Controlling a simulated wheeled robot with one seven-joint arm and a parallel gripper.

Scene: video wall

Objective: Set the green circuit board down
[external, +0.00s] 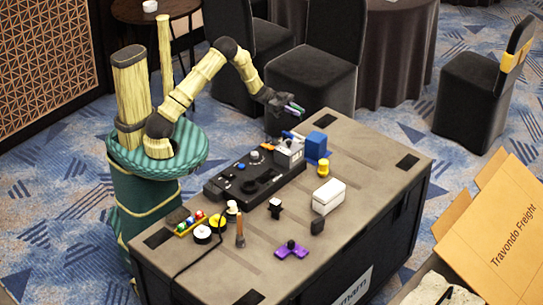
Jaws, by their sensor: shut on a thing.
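My gripper (284,105) is above the far end of the case-like table (357,150). It is shut on a small thin piece with green on it, the green circuit board (296,107). The board is seen nearly edge-on, held in the air and clear of the table top. A purple strip shows beside the green; I cannot tell whether it belongs to the board. My gripper's fingers are small and dark, so their exact hold is hard to see.
Below and near my gripper stand a grey device (289,153) and a blue box (315,146). A black console (255,175), yellow cylinder (323,168), white box (329,196) and purple piece (291,250) are also on top. The far right top is clear.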

